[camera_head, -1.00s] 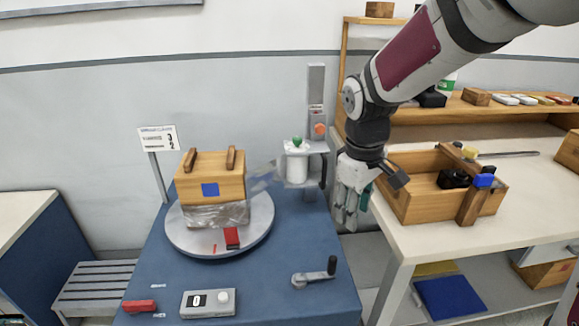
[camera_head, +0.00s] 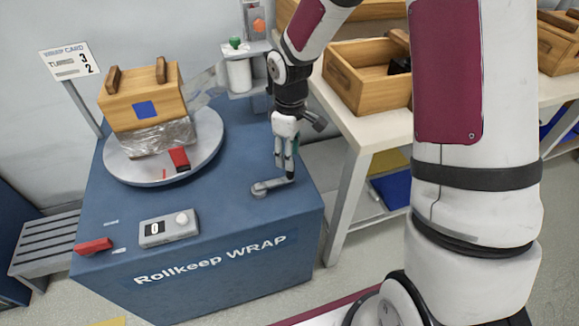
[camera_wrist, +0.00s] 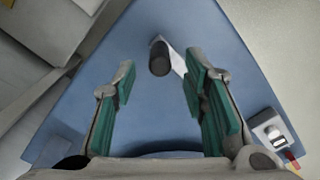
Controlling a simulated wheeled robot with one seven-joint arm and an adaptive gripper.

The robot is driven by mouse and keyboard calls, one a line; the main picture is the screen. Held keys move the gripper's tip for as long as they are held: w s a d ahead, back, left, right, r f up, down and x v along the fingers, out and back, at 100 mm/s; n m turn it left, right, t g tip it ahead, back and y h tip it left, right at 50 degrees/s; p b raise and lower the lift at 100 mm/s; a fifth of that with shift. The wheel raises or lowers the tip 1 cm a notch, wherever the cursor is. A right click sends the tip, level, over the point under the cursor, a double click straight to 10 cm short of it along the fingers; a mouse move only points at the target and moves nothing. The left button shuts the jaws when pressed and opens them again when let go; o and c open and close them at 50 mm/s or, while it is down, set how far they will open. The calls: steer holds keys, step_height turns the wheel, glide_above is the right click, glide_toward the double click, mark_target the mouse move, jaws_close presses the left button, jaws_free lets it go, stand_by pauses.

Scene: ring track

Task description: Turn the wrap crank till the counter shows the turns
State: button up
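The wrap crank (camera_head: 265,188) is a grey arm on the blue machine top, with a dark upright handle at its right end. My gripper (camera_head: 287,170) points down over that handle. In the wrist view the dark handle (camera_wrist: 159,60) stands between the tips of my open green-padded fingers (camera_wrist: 160,75), with a gap on both sides. The counter (camera_head: 168,228) is a grey box showing 0 beside a pale round knob.
A wooden crate (camera_head: 142,102) with a blue patch sits on the round turntable (camera_head: 207,148), its lower part in clear film. A red block (camera_head: 179,160) lies at the turntable's front, and a red piece (camera_head: 94,246) near the left edge. A white bench (camera_head: 367,125) stands right.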

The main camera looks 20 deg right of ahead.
steer(key=shift+f+b, duration=0.5)
steer(key=shift+f, duration=1.85)
jaws_close()
